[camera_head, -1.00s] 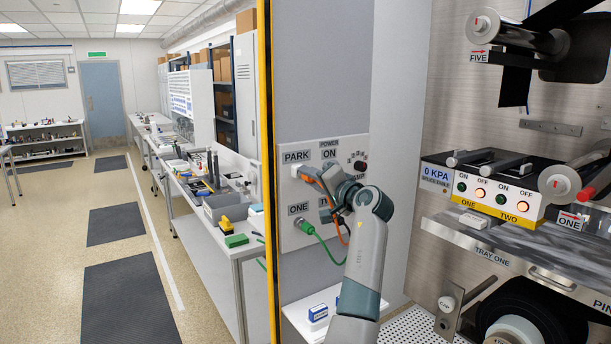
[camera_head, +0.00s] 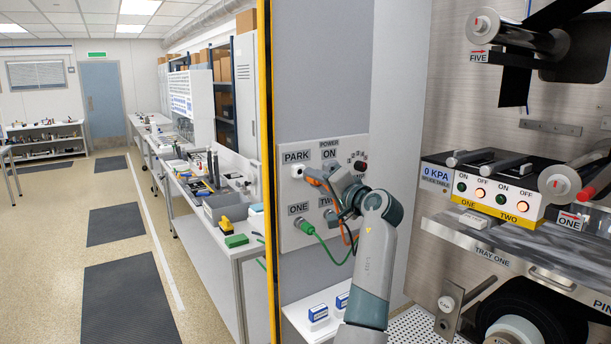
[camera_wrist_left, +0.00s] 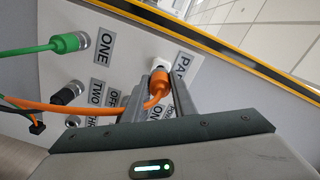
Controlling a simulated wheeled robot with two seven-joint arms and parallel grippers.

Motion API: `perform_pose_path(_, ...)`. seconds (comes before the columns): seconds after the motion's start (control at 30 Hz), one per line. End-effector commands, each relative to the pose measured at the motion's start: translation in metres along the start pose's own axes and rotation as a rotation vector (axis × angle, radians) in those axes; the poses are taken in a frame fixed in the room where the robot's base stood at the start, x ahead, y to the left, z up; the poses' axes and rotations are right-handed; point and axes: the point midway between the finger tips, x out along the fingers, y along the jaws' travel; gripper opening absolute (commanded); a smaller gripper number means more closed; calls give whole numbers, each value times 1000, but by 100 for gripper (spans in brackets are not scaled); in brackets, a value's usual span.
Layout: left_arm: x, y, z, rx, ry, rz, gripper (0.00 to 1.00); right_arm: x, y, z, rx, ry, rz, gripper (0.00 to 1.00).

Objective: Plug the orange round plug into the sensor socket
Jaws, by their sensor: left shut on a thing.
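The orange round plug (camera_wrist_left: 160,82) is between the fingers of my left gripper (camera_wrist_left: 162,88), which is shut on it. In the head view the gripper (camera_head: 320,182) is in front of the panel, and a bit of the orange plug (camera_head: 311,180) shows at its tips. The white PARK socket (camera_head: 296,171) shows an open dark hole, with the plug apart from it to the right. An orange cable (camera_wrist_left: 115,106) trails from the plug. No label reading "sensor" is legible; the gripper hides part of the panel. My right gripper is out of view.
A green plug (camera_wrist_left: 66,43) sits in socket ONE, its cable hanging below. A black plug (camera_wrist_left: 66,93) is by the TWO label. Blue-and-white boxes (camera_head: 318,314) stand on a shelf below. The yellow edge (camera_head: 266,150) borders the panel's left. Machine controls stand at right.

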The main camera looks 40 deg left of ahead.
Motion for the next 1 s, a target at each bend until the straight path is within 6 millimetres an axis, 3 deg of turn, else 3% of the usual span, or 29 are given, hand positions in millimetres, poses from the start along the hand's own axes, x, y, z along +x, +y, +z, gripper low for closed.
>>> perform_pose_path(0.37, 0, 4, 5, 2, 7, 3, 0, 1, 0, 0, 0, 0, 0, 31)
perform_pose_path(0.63, -10, 32, 36, 4, 82, 44, 0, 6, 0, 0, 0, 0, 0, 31)
perform_pose_path(0.77, -26, 54, 58, 4, 162, 90, 0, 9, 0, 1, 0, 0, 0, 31)
perform_pose_path(1.0, -84, 100, 96, 6, 364, 208, 0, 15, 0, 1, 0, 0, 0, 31)
